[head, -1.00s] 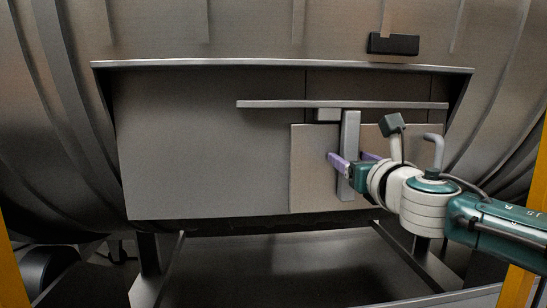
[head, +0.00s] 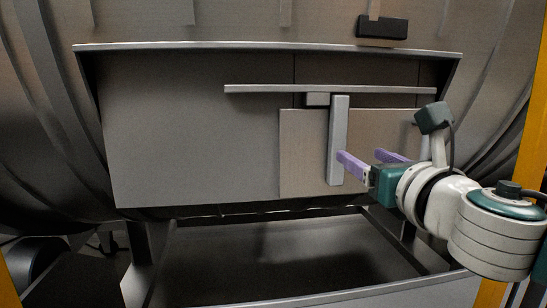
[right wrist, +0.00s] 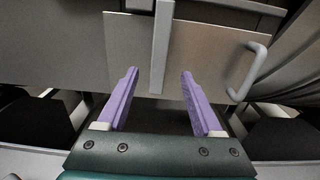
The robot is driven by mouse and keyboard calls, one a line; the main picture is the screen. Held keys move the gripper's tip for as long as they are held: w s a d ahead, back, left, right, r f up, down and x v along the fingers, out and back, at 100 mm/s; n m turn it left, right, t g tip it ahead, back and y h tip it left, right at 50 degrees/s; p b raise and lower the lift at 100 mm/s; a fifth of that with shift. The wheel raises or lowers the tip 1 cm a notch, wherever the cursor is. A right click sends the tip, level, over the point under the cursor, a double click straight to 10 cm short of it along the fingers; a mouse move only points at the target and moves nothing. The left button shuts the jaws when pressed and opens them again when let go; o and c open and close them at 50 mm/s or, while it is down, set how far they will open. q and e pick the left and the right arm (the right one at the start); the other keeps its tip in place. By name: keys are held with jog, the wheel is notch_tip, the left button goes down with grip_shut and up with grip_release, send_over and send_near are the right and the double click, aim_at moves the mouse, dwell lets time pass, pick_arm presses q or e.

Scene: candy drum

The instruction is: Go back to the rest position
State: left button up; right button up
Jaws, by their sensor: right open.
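My right gripper (head: 366,158) is open, with two purple fingers that hold nothing. In the head view it is just right of a vertical grey bar (head: 338,140) on the front of the metal drum. In the right wrist view the fingers (right wrist: 158,78) point at the lower end of the bar (right wrist: 161,48), which stands between their tips in the picture, with the fingers apart from it. Behind the bar is a light brown panel (head: 300,155), also in the right wrist view (right wrist: 205,60). My left gripper is not in view.
A long horizontal rail (head: 265,89) crosses above the panel. A curved handle (right wrist: 247,72) sits on the panel's right side. A dark open tray (head: 260,260) lies below. A yellow post (head: 527,115) stands at the right. A black block (head: 382,27) is above.

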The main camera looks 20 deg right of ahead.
jog(key=shift+s, duration=0.1)
dwell(0.4)
jog(key=s+a+f+m+g+y+p, duration=0.1)
jog(key=s+a+f+m+g+p, duration=0.1)
jog(key=s+m, duration=0.7)
jog(key=s+a+f+m+g+y+p, duration=0.2)
jog(key=s+a+m+g, duration=0.4)
jog(key=s+m, duration=0.3)
jog(key=s+a+f+m+g+y+p, duration=0.1)
jog(key=s+a+f+m+g+p, duration=0.2)
jog(key=s+m, duration=0.7)
jog(key=a+m+g+p, duration=0.1)
jog(key=m+g+p, duration=0.1)
jog(key=m, duration=0.1)
jog(key=shift+f+g+y+p, duration=0.3)
jog(key=shift+g+p, duration=0.1)
jog(key=shift+s+a, duration=0.1)
